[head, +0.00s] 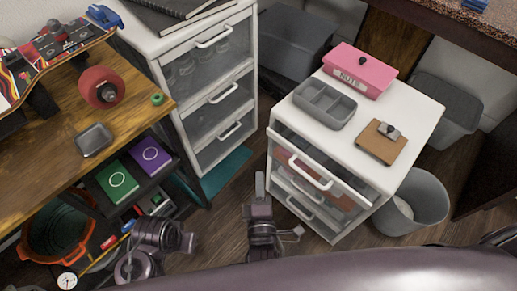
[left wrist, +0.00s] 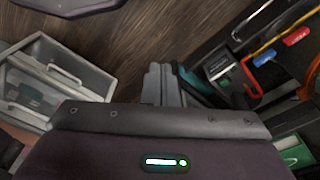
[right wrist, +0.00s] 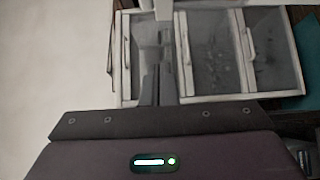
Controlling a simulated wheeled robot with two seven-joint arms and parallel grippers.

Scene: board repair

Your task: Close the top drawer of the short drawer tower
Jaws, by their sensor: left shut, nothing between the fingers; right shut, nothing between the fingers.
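The short drawer tower (head: 408,112) is white with clear-fronted drawers and stands at the right in the head view. Its top drawer (head: 340,192) appears to stick out past the lower fronts; orange-red contents show through it. The drawer's white handle (head: 310,172) faces front-left. My right gripper (head: 260,186) is shut and empty, left of the tower and apart from it. Its fingers also show in the right wrist view (right wrist: 156,85). My left gripper is shut and empty in the left wrist view (left wrist: 163,84); in the head view its arm is low at the left.
A taller white drawer tower (head: 210,90) stands left of the short one. On the short tower are a pink box (head: 360,72), a grey tray (head: 324,104) and a wooden clipboard (head: 381,143). A grey bin (head: 425,195) stands at its right. A wooden workbench (head: 60,140) is at the left.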

